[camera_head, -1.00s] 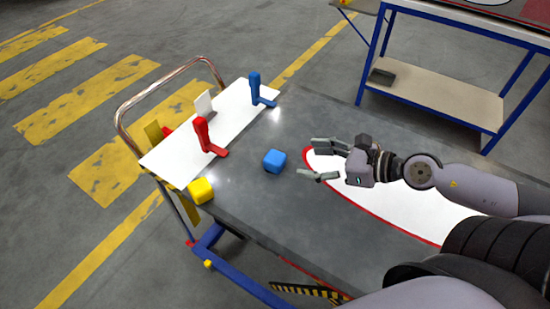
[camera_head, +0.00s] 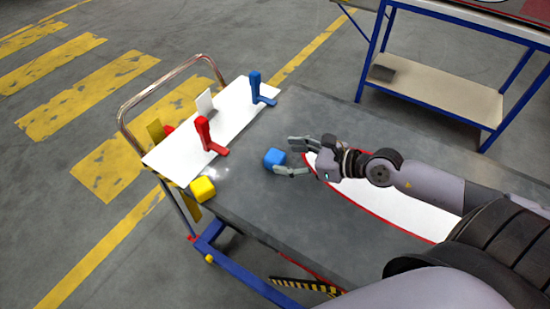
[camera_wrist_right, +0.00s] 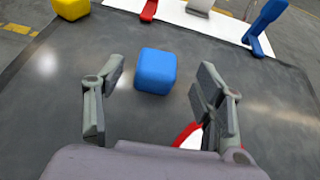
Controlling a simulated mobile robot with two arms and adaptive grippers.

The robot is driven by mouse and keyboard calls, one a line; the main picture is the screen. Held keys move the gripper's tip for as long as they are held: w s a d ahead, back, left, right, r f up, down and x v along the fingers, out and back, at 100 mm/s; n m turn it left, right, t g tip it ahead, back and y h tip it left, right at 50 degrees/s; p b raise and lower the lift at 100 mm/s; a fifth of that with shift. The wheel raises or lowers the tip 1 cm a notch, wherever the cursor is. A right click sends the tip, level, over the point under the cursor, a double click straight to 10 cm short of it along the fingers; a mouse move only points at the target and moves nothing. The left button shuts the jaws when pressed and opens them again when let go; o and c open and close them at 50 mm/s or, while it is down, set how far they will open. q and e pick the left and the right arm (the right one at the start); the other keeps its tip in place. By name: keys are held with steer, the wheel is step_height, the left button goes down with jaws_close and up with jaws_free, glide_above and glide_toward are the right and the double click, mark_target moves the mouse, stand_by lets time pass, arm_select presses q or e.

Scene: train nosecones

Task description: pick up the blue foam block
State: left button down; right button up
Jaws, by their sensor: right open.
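The blue foam block (camera_head: 274,157) is a small rounded cube on the dark grey table top (camera_head: 262,205). My right gripper (camera_head: 284,157) is open, with its fingertips close to the block from the right in the head view. In the right wrist view the blue foam block (camera_wrist_right: 156,71) lies ahead of the open right gripper (camera_wrist_right: 160,80), roughly between the two fingers and near their tips. A dark gap shows between the block and each finger there. My left gripper is not in view.
A yellow block (camera_head: 203,189) sits near the table's left corner. A white board (camera_head: 220,125) bears a red bracket (camera_head: 204,135) and a blue bracket (camera_head: 256,88). A red-edged white panel (camera_head: 385,205) lies under my right arm. A blue-framed shelf (camera_head: 440,92) stands behind.

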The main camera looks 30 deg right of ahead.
mark_target(276, 156)
steer(key=shift+p+x, duration=0.65)
steer(key=shift+x, duration=1.7)
steer(key=shift+s, duration=0.1)
steer(key=shift+c, duration=0.4)
steer(key=c, duration=1)
